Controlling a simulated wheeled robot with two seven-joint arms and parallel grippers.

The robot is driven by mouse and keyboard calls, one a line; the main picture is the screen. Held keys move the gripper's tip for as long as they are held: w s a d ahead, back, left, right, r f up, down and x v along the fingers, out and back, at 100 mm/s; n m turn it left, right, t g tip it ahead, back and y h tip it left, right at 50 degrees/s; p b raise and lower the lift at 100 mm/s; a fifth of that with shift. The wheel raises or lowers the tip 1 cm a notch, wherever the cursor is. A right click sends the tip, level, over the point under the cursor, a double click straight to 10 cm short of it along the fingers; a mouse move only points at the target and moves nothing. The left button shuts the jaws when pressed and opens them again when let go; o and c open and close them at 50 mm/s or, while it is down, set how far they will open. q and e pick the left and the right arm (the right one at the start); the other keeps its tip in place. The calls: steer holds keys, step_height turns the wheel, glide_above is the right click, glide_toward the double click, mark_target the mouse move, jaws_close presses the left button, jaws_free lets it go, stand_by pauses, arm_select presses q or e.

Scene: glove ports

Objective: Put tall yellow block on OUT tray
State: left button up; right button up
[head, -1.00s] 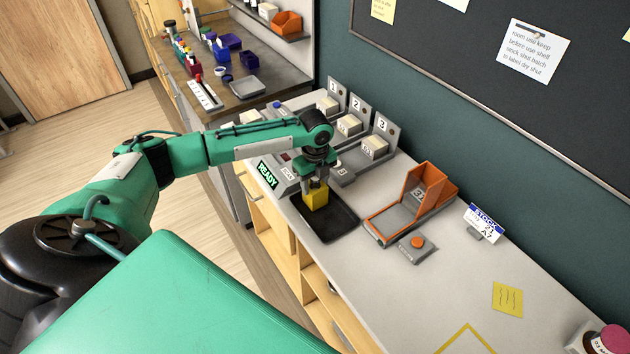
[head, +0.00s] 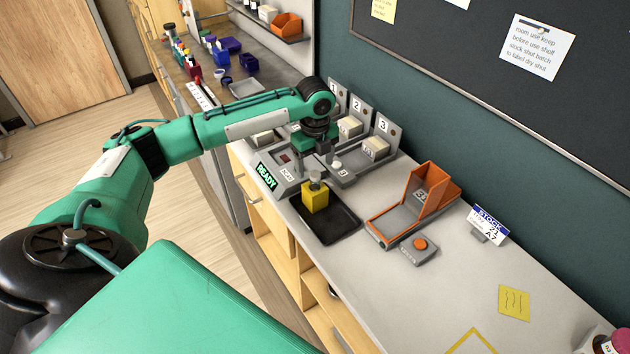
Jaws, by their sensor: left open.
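The yellow block (head: 315,200) stands upright on the black tray (head: 335,228), near its far left part. A small grey knob-like top shows on the block. My left gripper (head: 317,158) is open and empty above and slightly behind the block, apart from it. Its fingers point down. My right gripper is not in view. I cannot read an OUT label on the tray.
A READY display (head: 267,177) stands left of the tray. Numbered stations (head: 376,148) holding pale blocks line the wall. An orange hinged frame (head: 430,188) and an orange button (head: 420,243) are to the right.

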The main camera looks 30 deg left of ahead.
arm_select(q)
steer(key=shift+r+b, duration=0.45)
steer(key=shift+r, duration=1.8)
steer(key=shift+d+f, duration=0.1)
